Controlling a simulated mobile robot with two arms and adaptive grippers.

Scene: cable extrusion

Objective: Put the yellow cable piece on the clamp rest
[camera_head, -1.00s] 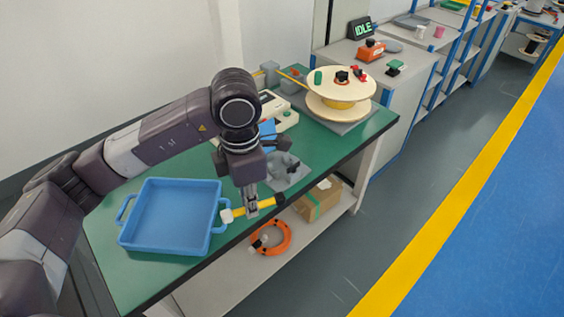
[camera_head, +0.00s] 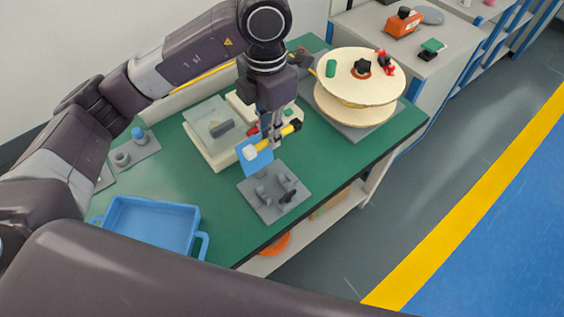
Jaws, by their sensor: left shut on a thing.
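My left gripper (camera_head: 275,141) is shut on the yellow cable piece (camera_head: 265,146), holding it across the fingers. The piece has a white end at its lower left and a black end at its upper right. The clamp rest, seemingly the grey plate with several upright parts (camera_head: 268,207), lies on the green table just below the piece in the picture. The piece appears held above the table, apart from the plate; the exact height is hard to tell. My right gripper is out of view.
A blue tray (camera_head: 112,214) stands at the table's front left. A pale device with a clear cover (camera_head: 198,153) is left of the gripper, and a large cable spool (camera_head: 390,90) stands behind right. Green table (camera_head: 215,215) is bare between tray and plate.

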